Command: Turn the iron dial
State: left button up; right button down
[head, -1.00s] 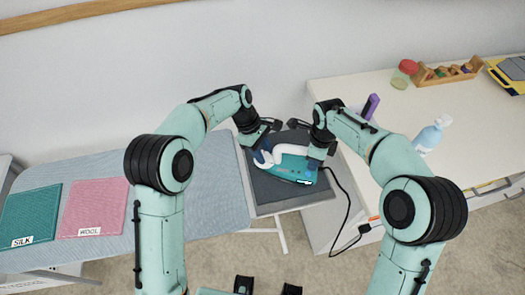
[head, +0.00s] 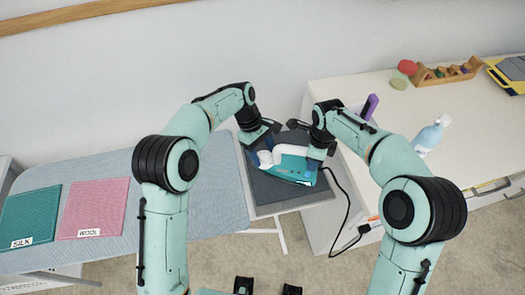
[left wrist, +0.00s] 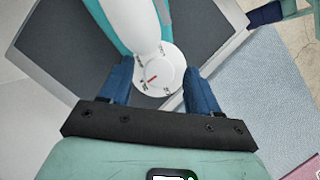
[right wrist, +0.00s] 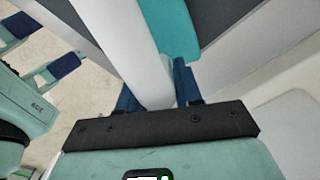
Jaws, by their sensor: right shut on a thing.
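The teal and white iron (head: 295,166) lies on the dark pad (head: 270,190) at the right end of the ironing board. Its round white dial (left wrist: 152,82) has a red mark and small dark lettering, too small to read. My left gripper (left wrist: 158,70) is open, with one blue finger on each side of the dial. I cannot tell whether the fingers touch it. My right gripper (right wrist: 155,80) is shut on the iron's white and teal part (right wrist: 140,55) at its right end in the head view. The fingertips are partly hidden there.
A teal SILK cloth (head: 30,215) and a pink WOOL cloth (head: 93,205) lie on the board at left. The iron's black cord (head: 350,205) hangs at right. A white table (head: 350,92) holds a spray bottle (head: 428,137), a purple item (head: 370,106) and a wooden tray (head: 445,73).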

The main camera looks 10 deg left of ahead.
pick_arm(q)
jog(key=v, duration=1.2)
jog(key=shift+s, duration=0.15)
